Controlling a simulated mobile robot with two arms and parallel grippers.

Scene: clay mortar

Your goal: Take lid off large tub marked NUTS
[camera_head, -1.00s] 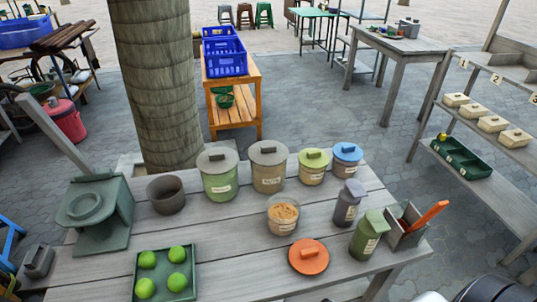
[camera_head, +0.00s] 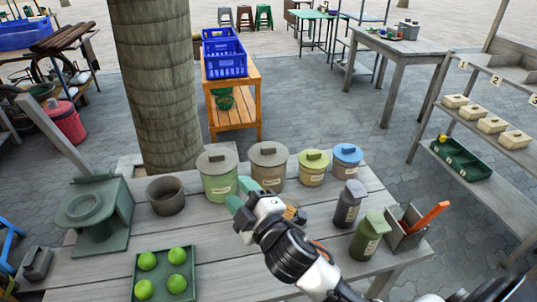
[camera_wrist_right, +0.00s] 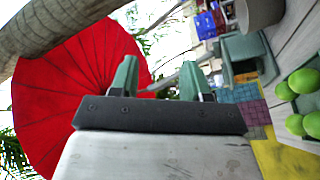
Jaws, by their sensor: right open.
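Two large lidded tubs stand at the table's back: a green tub (camera_head: 219,188) with a grey-brown lid (camera_head: 217,159) and a tan tub (camera_head: 268,174) with a similar lid (camera_head: 268,153). Both lids are on and have bar handles. Their labels are too small to read, so I cannot tell which says NUTS. My right gripper (camera_head: 242,195) is open and empty in front of these tubs, overlapping the green tub's lower right side in the head view. Its green fingers show apart in the right wrist view (camera_wrist_right: 158,80). My left gripper is not in view.
Smaller tubs with a yellow-green lid (camera_head: 313,158) and a blue lid (camera_head: 347,153) stand right of the large ones. An open brown pot (camera_head: 165,196) is at left. Dark (camera_head: 348,207) and green (camera_head: 369,236) canisters stand right. A tray (camera_head: 137,290) of green balls is in front.

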